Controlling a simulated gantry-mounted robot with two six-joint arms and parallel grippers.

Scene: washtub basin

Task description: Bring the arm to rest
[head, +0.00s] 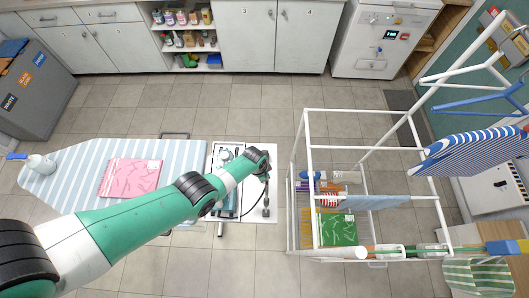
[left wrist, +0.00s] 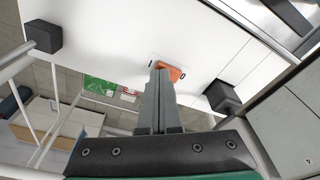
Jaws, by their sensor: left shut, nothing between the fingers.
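My left arm reaches in from the lower left in the head view and ends over a white panel (head: 268,153) beside the ironing board. In the left wrist view my left gripper (left wrist: 158,70) is shut and empty, its fingers together. The fingertips overlap a small orange piece (left wrist: 172,73) on a white surface (left wrist: 130,35); I cannot tell whether they touch it. The arm hides part of the panel and board in the head view. My right gripper is not in view.
A striped ironing board (head: 75,165) holds a pink cloth (head: 131,177). A white wire rack (head: 296,190) with bottles and a green packet (head: 338,230) stands to the right. Tiled floor (head: 260,95) is clear towards the cabinets.

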